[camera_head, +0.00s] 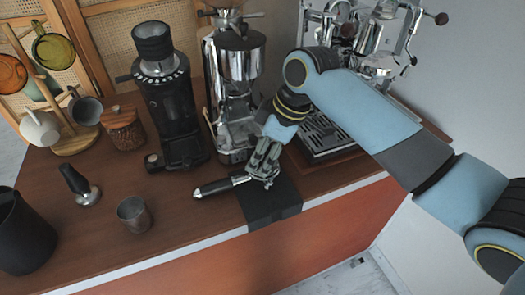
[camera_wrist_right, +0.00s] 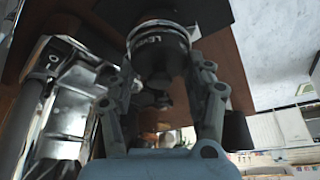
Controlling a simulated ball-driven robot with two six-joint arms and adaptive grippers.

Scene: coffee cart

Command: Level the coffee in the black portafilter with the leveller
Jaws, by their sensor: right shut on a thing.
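The black portafilter (camera_head: 220,187) lies at the front edge of the cart. Its dark handle points left and its head end is at the black block (camera_head: 272,207). My right gripper (camera_head: 266,165) is directly above the portafilter's head, pointing down. In the right wrist view the right gripper (camera_wrist_right: 163,62) is shut on the leveller (camera_wrist_right: 158,40), a round metal piece with lettering on its side. The leveller is at the portafilter's head; I cannot tell whether it touches. The coffee inside is hidden. My left gripper is not in view.
A black grinder (camera_head: 168,100) and a chrome grinder (camera_head: 235,85) stand behind. The espresso machine's drip tray (camera_head: 325,138) is to the right. The front left surface is partly clear.

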